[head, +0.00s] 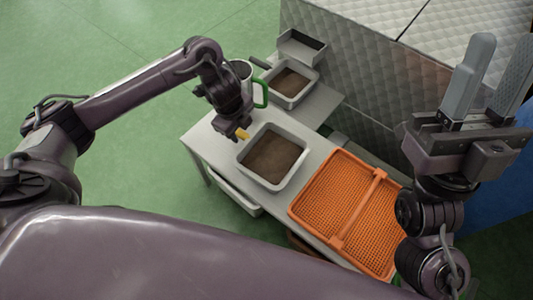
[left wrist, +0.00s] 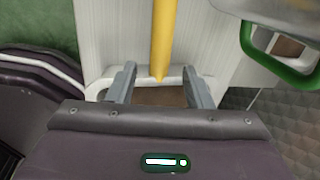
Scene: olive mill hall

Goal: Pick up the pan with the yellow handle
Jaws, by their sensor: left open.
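The pan (head: 244,157) is a pale rectangular tray with a brown layer inside, standing on the light table. Its yellow handle (head: 243,133) shows at its upper left, just below my left gripper (head: 233,131). In the left wrist view the yellow handle (left wrist: 163,38) comes down from the top to the pale rim, between the two fingers of my left gripper (left wrist: 161,84). The fingers are apart, with a gap on each side of the handle; contact is not visible. My right gripper (head: 490,80) is raised at the right, fingers up, open and empty.
A white jug with a green handle (head: 263,91) is close to my left wrist. An orange mesh tray (head: 320,205) covers the table's right part. A quilted grey block (head: 365,75) stands behind.

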